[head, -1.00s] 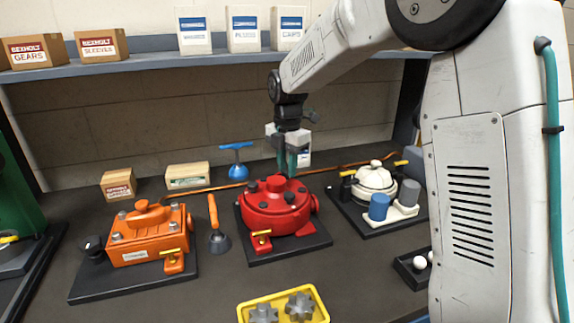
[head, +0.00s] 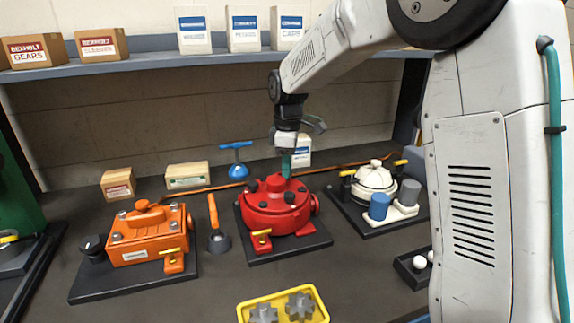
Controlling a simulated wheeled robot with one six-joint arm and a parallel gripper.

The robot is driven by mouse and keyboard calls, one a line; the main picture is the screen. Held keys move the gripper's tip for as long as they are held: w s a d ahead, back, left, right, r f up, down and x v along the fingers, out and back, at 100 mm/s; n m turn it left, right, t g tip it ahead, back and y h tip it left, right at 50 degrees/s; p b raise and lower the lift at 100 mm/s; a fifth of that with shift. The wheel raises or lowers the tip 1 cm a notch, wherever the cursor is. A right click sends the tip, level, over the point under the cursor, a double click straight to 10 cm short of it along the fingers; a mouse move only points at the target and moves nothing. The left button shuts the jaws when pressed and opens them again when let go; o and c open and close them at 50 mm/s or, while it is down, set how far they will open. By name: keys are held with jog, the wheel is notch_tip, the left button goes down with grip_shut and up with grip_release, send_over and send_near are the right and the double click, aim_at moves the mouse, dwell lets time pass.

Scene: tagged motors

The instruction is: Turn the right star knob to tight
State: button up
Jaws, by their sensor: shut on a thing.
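The red motor housing (head: 262,222) stands on a dark base plate in the middle of the bench. Its round lid (head: 275,190) carries small dark knobs, with one at the left (head: 252,187) and one at the front right (head: 289,197). My gripper (head: 286,174) points straight down at the back right of the lid. Its teal fingers are shut on the right star knob, which they and the lid mostly hide. The knob's turn angle cannot be read.
An orange motor (head: 150,247) stands to the left and a cream motor (head: 374,180) to the right. A yellow tray (head: 243,312) with grey star-shaped parts lies in front. A blue T-handled tool (head: 236,160) stands behind; an orange-handled tool (head: 213,210) stands left.

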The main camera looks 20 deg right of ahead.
jog(key=m, duration=0.4)
jog(key=shift+r+m, duration=0.2)
jog(key=shift+m, duration=0.2)
jog(key=m, duration=0.3)
jog(key=shift+w+m, duration=0.1)
jog(key=shift+m, duration=0.2)
jog(key=m, duration=1.9)
jog(key=shift+m, duration=1.7)
